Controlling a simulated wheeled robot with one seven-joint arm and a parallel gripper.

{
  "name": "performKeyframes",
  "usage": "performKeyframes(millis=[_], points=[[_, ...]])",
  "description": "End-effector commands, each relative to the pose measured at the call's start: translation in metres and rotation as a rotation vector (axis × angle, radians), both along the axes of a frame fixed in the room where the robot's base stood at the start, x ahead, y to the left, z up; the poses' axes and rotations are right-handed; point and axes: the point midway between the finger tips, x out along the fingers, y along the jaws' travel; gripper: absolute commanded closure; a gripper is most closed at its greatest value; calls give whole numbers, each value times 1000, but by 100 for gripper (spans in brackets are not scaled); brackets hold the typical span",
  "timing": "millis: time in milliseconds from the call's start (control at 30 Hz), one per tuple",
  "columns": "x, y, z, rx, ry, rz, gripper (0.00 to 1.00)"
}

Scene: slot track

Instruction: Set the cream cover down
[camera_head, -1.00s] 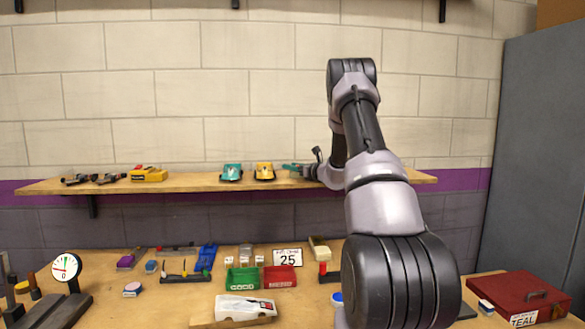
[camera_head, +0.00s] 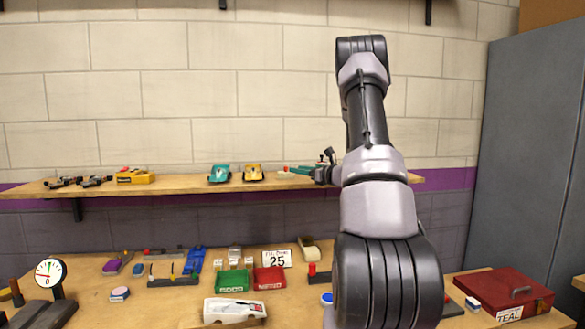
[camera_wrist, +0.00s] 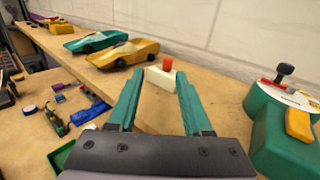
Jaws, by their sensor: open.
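A small cream block with an orange-red knob, apparently the cream cover (camera_wrist: 160,77), rests on the wooden shelf in the wrist view. In the head view it shows as a small pale piece with red (camera_head: 284,173) left of my fingertips. My gripper (camera_wrist: 159,84) is open, with teal fingers and nothing held. The cover lies just beyond the fingertips, in line with the gap between them. My gripper (camera_head: 291,169) also shows at shelf height in the head view, with the arm hiding part of the shelf.
Teal (camera_head: 219,173) and yellow (camera_head: 253,173) cars stand on the shelf (camera_head: 160,185) left of the cover. A green controller with a yellow trigger (camera_wrist: 300,124) is close right of my gripper. A white car body (camera_head: 233,310) and green and red trays sit on the crowded bench.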

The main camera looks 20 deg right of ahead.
Motion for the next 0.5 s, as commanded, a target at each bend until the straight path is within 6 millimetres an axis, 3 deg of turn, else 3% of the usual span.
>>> performKeyframes(millis=[167,300,400,500], points=[[-28,86,50,-187,-4,222,50],[-84,171,85,-447,-13,469,50],[-132,216,99,-654,-32,627,50],[-183,248,106,-873,-63,765,50]])
